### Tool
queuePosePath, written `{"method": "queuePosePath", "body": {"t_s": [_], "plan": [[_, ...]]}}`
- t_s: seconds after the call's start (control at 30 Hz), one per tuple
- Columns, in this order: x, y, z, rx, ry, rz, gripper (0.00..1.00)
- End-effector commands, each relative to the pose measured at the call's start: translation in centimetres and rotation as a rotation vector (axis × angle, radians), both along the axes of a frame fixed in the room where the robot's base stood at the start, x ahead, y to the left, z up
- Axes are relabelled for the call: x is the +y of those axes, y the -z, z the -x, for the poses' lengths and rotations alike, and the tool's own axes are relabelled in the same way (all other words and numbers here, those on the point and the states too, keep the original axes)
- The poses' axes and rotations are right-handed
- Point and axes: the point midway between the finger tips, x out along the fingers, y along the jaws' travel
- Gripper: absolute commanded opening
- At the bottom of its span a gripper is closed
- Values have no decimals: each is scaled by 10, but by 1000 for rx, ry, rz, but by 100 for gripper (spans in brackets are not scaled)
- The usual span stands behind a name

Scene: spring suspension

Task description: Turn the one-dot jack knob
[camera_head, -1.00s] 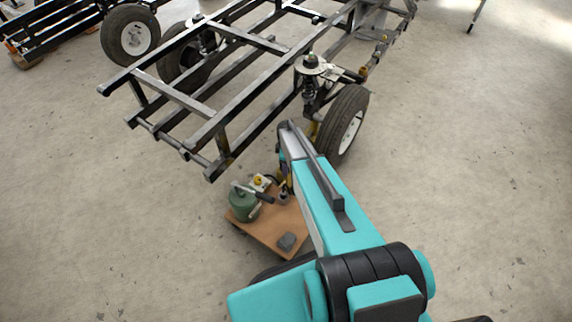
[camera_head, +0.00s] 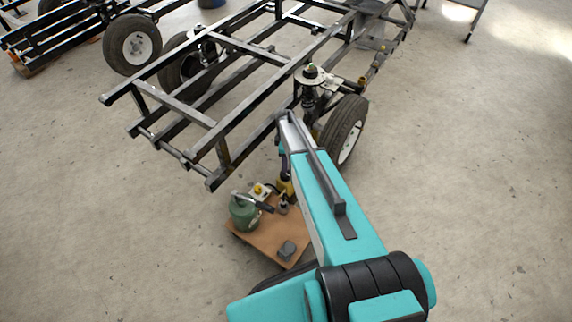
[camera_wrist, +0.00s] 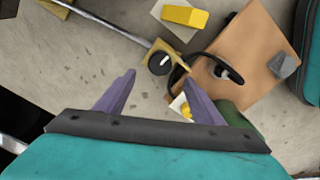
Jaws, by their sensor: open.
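In the wrist view, a round black knob (camera_wrist: 160,63) with one pale mark sits on a small yellowish plate (camera_wrist: 180,58). I cannot tell whether the mark is a single dot. My gripper (camera_wrist: 159,77) is open, with two purple fingers and nothing held between them. In this picture the knob lies just beyond the fingertips, roughly between them; the height gap is unclear. A yellow part (camera_head: 285,187) shows beside the arm there.
A brown board (camera_head: 268,243) on the floor carries a green canister (camera_head: 244,213), a grey block (camera_head: 287,250) and a small yellow-topped item (camera_head: 260,190). The black frame (camera_head: 215,130) and a wheel (camera_head: 343,134) stand close beyond the arm. A rod and a black hose lie near the knob.

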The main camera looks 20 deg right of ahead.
Motion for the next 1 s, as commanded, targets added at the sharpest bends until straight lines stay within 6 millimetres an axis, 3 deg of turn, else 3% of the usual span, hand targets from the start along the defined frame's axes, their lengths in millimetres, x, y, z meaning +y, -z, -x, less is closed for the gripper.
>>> {"method": "queuePosePath", "body": {"t_s": [0.1,0.27,1.0], "plan": [[0,-15,0,-1,0,0,62],[0,-22,0,0,0,0,62],[0,-23,0,0,0,0,62]]}}
